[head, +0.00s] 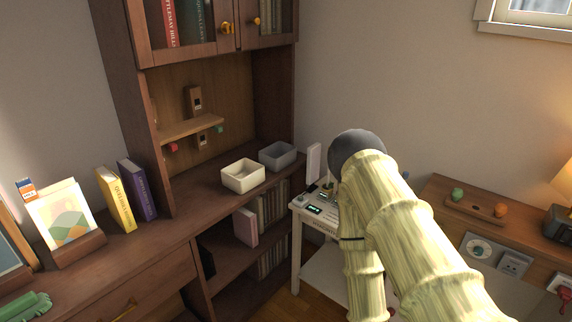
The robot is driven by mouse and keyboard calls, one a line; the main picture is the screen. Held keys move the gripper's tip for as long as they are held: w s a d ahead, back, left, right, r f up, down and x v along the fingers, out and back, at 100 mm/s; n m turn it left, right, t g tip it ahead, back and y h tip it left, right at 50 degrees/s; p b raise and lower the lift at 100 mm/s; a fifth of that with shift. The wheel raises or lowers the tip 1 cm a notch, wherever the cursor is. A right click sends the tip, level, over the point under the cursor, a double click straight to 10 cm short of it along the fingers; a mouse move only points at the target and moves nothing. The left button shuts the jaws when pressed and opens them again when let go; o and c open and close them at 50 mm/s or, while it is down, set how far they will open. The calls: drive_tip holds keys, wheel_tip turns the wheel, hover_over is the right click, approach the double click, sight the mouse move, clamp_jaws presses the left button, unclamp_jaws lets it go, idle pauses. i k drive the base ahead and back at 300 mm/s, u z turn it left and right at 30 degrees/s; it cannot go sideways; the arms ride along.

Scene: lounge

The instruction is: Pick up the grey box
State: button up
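The grey box (277,155) is a small open-topped box on the dark wooden counter of the cabinet, near its right end. A cream box (243,176) of similar shape stands just in front of it and to its left. The grey box sits upright, and nothing covers it in the head view. My arm, in a pale yellow-green pattern, rises on the right, apart from the box. My gripper does not show in this view.
A white table (297,235) with devices on it stands right of the cabinet. Books (137,190) and a card stand (78,250) are on the counter's left. A small wooden shelf (191,127) hangs above the counter. Bare counter lies left of the cream box.

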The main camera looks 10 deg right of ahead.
sight(288, 153)
drive_tip(key=z, duration=1.55)
drive_tip(key=i, duration=1.15)
drive_tip(key=u, duration=1.7)
drive_tip(key=i, duration=0.5)
drive_tip(key=z, duration=0.05)
